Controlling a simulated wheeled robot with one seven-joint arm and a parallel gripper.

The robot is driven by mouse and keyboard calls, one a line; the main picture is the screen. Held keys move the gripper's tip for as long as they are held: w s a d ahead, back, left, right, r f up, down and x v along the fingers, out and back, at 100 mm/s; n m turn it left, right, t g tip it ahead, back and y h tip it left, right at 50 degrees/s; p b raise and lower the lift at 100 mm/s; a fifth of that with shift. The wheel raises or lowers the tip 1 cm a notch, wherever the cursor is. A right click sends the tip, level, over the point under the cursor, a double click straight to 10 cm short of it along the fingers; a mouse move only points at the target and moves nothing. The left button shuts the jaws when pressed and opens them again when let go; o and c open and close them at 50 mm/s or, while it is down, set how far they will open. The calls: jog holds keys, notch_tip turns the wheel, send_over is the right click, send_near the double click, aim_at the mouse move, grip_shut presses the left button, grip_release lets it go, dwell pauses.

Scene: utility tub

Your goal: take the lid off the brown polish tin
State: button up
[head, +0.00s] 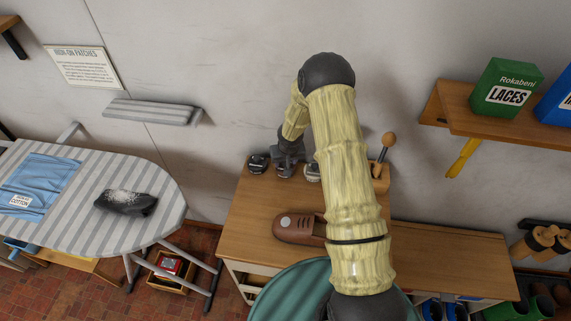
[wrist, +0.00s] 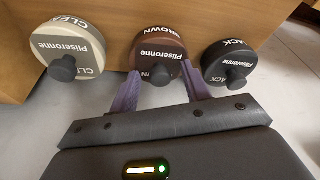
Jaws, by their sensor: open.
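The brown polish tin (wrist: 158,50) stands in the middle of three tins in the wrist view. Its dark brown lid carries the word BROWN and a round dark knob (wrist: 160,76). My gripper (wrist: 159,73) is open, with one purple finger on each side of the knob. I cannot tell whether the fingers touch the lid. In the head view my gripper (head: 286,158) is at the back of the wooden bench, over the middle tin, which it largely hides.
A cream CLEAR tin (wrist: 67,47) and a BLACK tin (wrist: 229,60) stand close on either side. In the head view a brown shoe (head: 298,229) lies on the bench (head: 248,215), and a wooden-knobbed tool (head: 388,140) stands to the right. The wall is close behind.

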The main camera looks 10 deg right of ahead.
dwell(0.4)
grip_shut()
jog(key=shift+r, duration=0.1)
notch_tip(320, 180, up, 10)
jog(key=shift+b, duration=0.35)
dwell(0.6)
